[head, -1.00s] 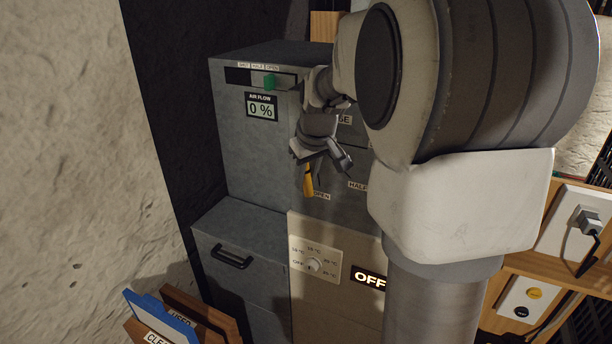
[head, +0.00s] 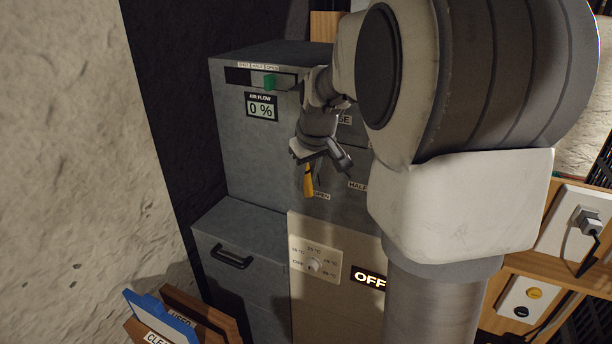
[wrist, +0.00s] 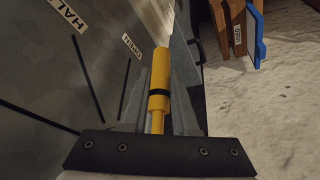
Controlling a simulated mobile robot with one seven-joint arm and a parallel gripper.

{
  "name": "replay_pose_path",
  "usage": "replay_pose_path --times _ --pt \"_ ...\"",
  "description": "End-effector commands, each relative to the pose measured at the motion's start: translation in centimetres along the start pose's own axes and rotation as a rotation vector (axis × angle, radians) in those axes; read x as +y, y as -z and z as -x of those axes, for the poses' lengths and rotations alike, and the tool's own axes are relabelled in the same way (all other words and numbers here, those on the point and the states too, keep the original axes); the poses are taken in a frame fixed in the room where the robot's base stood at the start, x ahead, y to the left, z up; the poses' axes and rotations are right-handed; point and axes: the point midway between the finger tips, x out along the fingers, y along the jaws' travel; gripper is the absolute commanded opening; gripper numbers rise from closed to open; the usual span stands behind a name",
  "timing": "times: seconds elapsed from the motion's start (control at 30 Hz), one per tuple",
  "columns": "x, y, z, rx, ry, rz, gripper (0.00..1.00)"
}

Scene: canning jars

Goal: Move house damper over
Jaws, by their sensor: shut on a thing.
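My gripper (head: 317,168) is at the handle. In the wrist view the yellow handle (wrist: 159,85) lies between the two fingers of my gripper (wrist: 160,100), which are shut on it. My arm hides part of the cabinet and the start of a label ending in "SE" (head: 344,119).
A green slider (head: 269,82) sits under SHUT, HALF and OPEN labels, above an air flow display (head: 261,107) reading 0 %. A temperature dial (head: 314,265) is below, beside an OFF display (head: 368,278). Wooden holders (head: 200,315) with a blue-edged board stand at lower left.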

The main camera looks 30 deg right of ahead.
Motion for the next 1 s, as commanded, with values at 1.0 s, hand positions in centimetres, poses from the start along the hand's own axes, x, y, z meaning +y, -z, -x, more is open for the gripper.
replay_pose_path --times 1.0 --pt "2.0 -1.7 2.8 -0.486 -0.282 0.169 0.00"
